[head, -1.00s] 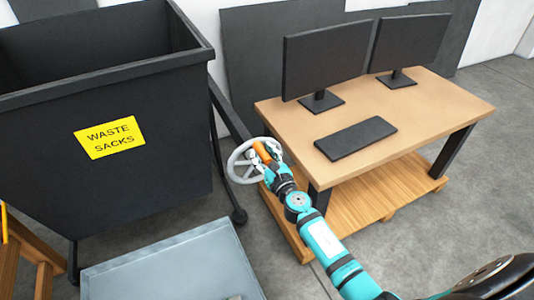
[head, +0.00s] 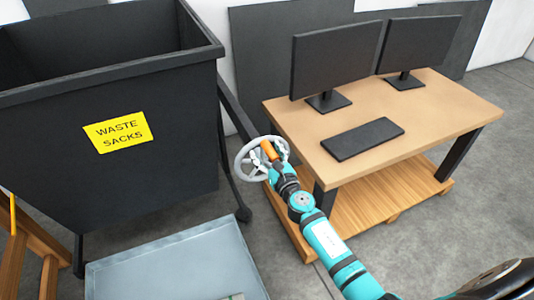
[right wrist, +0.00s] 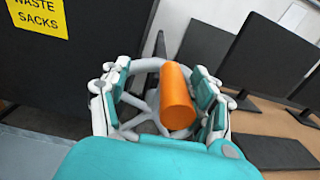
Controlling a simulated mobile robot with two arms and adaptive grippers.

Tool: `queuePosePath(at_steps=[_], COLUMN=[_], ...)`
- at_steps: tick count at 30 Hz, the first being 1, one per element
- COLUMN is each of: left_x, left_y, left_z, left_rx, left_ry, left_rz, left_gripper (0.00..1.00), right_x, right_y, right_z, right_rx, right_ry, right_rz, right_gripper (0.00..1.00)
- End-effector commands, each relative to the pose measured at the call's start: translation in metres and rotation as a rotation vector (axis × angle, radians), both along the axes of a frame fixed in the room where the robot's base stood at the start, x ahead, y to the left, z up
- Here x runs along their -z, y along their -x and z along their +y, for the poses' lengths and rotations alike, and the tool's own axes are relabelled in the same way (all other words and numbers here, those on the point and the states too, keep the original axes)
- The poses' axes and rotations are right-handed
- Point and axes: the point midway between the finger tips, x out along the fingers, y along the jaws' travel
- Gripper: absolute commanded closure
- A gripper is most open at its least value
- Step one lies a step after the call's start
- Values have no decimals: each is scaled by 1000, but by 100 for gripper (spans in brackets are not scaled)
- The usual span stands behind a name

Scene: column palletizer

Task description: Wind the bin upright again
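The black bin (head: 60,165) with a yellow "WASTE SACKS" label (head: 121,132) stands at the left of the head view in a dark frame; I cannot tell whether it is fully upright. A grey handwheel (head: 241,168) with an orange handle (head: 269,151) is at the frame's right side. My right gripper (right wrist: 157,95) is open at the wheel. In the right wrist view the orange handle (right wrist: 177,98) stands between its spread fingers, close to the right finger, with a clear gap on the left. My left gripper is not in view.
A wooden desk (head: 440,100) with two monitors (head: 335,60) and a keyboard (head: 362,138) stands right of the wheel, over a wooden pallet (head: 365,210). A grey tray-like surface (head: 175,265) is in front of the bin. Grey floor (head: 440,235) is free at right.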

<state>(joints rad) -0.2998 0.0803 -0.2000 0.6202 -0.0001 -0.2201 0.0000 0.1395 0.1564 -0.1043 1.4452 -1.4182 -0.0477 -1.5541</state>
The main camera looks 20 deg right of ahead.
Motion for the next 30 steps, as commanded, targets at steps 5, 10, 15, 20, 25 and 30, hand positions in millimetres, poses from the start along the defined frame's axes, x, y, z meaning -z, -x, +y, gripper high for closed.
queuePosePath(at_steps=[5,10,15,20,25,30], left_x=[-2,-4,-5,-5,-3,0], left_y=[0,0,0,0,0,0], left_z=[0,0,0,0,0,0], left_rx=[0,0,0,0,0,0], left_ry=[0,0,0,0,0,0], left_rz=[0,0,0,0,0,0], left_gripper=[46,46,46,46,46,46], right_x=[-1,0,1,1,1,1], right_y=[9,30,51,70,90,109], right_z=[4,3,2,0,-2,-4], right_rx=[-9,-8,-8,-7,-2,-1], right_ry=[-1,-2,-2,-2,0,1], right_rz=[-1,2,2,2,1,1], right_gripper=[42,42,42,42,42,42])
